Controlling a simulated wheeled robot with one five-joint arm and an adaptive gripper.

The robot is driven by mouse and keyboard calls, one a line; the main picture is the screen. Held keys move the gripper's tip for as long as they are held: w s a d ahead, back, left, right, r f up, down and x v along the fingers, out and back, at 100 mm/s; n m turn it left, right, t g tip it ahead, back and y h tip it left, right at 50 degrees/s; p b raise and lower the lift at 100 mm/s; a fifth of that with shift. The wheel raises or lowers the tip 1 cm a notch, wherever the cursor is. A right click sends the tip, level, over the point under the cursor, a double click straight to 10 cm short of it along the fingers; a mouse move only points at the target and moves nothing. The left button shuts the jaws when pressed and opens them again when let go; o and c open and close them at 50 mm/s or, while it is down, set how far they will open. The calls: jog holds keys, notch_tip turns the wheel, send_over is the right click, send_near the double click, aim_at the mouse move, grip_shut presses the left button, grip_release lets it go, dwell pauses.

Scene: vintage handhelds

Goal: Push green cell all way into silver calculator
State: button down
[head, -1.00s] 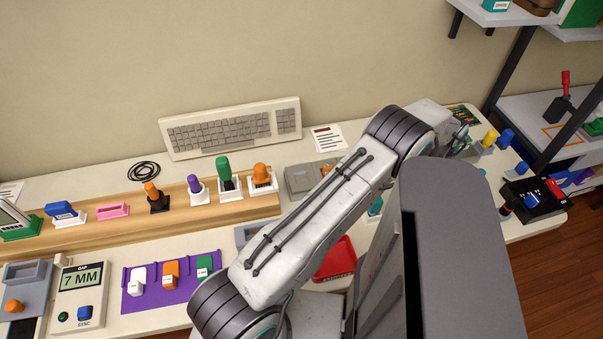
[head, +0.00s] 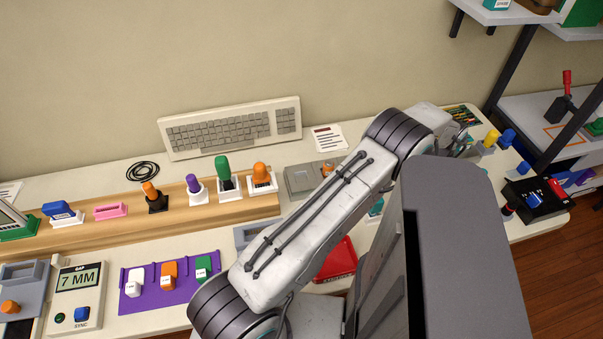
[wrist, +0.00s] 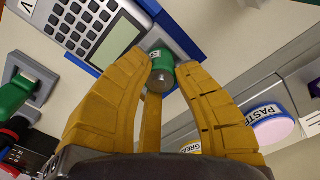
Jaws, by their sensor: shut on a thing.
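The silver calculator (wrist: 88,28), with dark keys, a pale screen and a blue border, lies at the top of the wrist view, tilted. The green cell (wrist: 160,62), with a white label and a grey end, is at the calculator's lower right edge. My gripper (wrist: 162,80) has its yellow fingers on both sides of the cell and is shut on it. The far end of the cell meets the blue edge; how deep it sits inside I cannot tell. In the head view my arm hides the calculator and the cell.
A pink-topped paste jar (wrist: 272,125) stands right of my fingers, and a green-handled device (wrist: 15,97) stands at left. In the head view, a purple holder (head: 152,293) with coloured cells, a red tray (head: 338,262) and a keyboard (head: 232,128) are on the table.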

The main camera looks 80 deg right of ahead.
jog(key=shift+f+b, duration=0.3)
jog(key=shift+f, duration=0.05)
jog(key=c, duration=1)
grip_release()
jog(key=shift+c, duration=1.4)
jog(key=shift+r, duration=0.15)
jog(key=shift+r+p, duration=2)
jog(key=shift+r, duration=1.4)
jog(key=shift+w, duration=0.1)
